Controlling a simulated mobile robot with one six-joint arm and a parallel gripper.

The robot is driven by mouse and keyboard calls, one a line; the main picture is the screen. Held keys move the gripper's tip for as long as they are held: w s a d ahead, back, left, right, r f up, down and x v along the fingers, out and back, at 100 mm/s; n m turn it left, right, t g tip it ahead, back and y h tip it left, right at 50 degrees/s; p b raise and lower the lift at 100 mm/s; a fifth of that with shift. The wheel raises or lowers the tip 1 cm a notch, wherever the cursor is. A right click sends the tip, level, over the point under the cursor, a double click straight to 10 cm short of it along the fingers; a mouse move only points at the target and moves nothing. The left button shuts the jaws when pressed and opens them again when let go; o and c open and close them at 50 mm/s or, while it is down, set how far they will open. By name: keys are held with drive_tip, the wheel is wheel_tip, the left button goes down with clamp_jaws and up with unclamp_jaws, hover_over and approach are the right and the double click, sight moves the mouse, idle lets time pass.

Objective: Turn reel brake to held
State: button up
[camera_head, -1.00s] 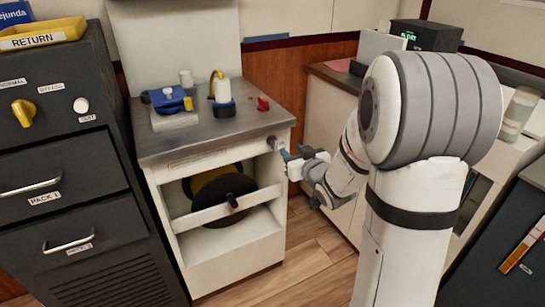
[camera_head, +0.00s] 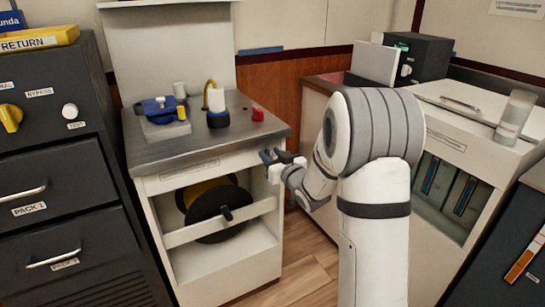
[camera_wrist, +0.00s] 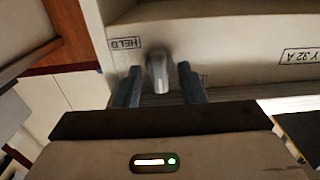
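The reel brake knob, a grey lever-like handle (camera_wrist: 158,72), sits on a pale panel in the wrist view. A label reading HELD (camera_wrist: 125,43) appears upside down beside it; another label is mostly hidden behind a finger. My gripper (camera_wrist: 160,88) is open, with one finger on each side of the knob and gaps showing between. In the head view my gripper (camera_head: 268,157) is at the upper right front of the white cabinet (camera_head: 185,262), covering the knob. A black and yellow reel (camera_head: 212,222) sits inside the cabinet's opening.
On the metal top (camera_head: 185,150) stand a blue clamp-like device (camera_head: 158,108), a white bottle with a blue base (camera_head: 217,105) and a red knob (camera_head: 257,114). A dark drawer cabinet (camera_head: 60,165) stands left. A white unit (camera_head: 445,140) stands right.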

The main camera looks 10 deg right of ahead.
drive_tip(key=c, duration=0.7)
drive_tip(key=shift+o, duration=0.2)
drive_tip(key=shift+m, duration=0.3)
drive_tip(key=m+p, duration=0.1)
drive_tip(key=m, duration=0.5)
drive_tip(key=shift+d+p, duration=0.15)
drive_tip(key=shift+p, duration=0.15)
drive_tip(key=m+p, duration=0.2)
drive_tip(key=m, duration=0.3)
drive_tip(key=m+p, duration=0.1)
drive_tip(key=m, duration=0.5)
drive_tip(key=shift+w+d+f+p, duration=0.1)
drive_tip(key=shift+f+p, duration=0.1)
drive_tip(key=shift+p, duration=0.2)
drive_tip(key=shift+m, duration=0.3)
